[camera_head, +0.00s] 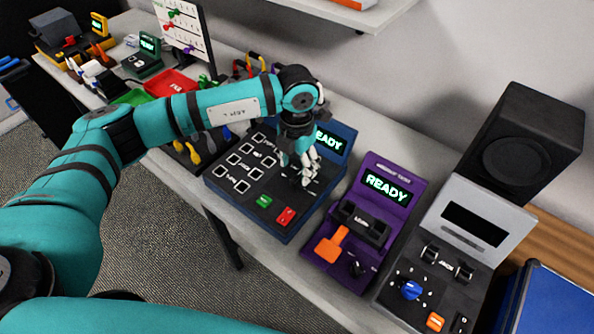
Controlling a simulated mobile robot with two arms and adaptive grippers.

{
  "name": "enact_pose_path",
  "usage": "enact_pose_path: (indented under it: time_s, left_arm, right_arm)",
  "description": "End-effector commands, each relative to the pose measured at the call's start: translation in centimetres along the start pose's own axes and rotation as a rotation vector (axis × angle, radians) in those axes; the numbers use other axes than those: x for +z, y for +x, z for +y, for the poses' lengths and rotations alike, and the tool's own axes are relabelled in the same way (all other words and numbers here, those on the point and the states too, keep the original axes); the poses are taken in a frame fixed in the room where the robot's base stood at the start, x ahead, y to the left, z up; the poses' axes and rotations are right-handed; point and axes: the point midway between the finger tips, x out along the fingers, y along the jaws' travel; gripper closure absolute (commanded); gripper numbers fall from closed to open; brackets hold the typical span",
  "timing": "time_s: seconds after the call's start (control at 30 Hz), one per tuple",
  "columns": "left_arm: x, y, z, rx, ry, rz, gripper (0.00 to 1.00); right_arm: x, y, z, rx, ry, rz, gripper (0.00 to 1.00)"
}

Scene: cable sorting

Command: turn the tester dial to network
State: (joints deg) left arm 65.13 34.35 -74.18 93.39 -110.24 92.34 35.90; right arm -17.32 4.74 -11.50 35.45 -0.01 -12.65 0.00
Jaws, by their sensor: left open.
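My left gripper (308,172) is open and empty, over the right part of a blue tester (268,205). The blue tester has white-outlined keys, a green button, a red button and a lit READY screen (330,141). My gripper hides part of its panel, so I cannot tell if a dial sits under the fingers or if they touch it. A grey device (480,212) at the right has a blue dial (410,290) ringed by small marks, clear of my gripper. Its labels are too small to read. My right gripper is not in view.
A black speaker (527,140) stands behind the grey one. Red tray (170,83), green tray (133,97) and cables lie to the left. A shelf (350,12) hangs above.

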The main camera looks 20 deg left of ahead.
Motion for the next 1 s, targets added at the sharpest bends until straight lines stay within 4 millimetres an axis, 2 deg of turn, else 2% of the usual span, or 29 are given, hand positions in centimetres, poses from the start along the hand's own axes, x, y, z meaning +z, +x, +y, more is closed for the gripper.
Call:
enact_pose_path:
  time_s: [0.1, 0.3, 0.63, 1.0]
  left_arm:
    - [-0.1, 1.9, -0.1, -0.001, 0.000, 0.002, 0.43]
    - [0.0, 3.9, -0.1, -0.001, 0.001, 0.001, 0.43]
    - [0.0, 4.3, -0.1, -0.001, 0.002, -0.001, 0.43]
    - [0.0, 4.3, -0.1, -0.001, 0.002, -0.001, 0.90]
  right_arm:
    - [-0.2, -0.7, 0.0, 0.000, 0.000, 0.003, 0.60]
    - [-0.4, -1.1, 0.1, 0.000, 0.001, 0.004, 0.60]
    - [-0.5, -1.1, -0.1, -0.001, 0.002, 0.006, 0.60]
    - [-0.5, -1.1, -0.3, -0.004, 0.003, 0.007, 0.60]
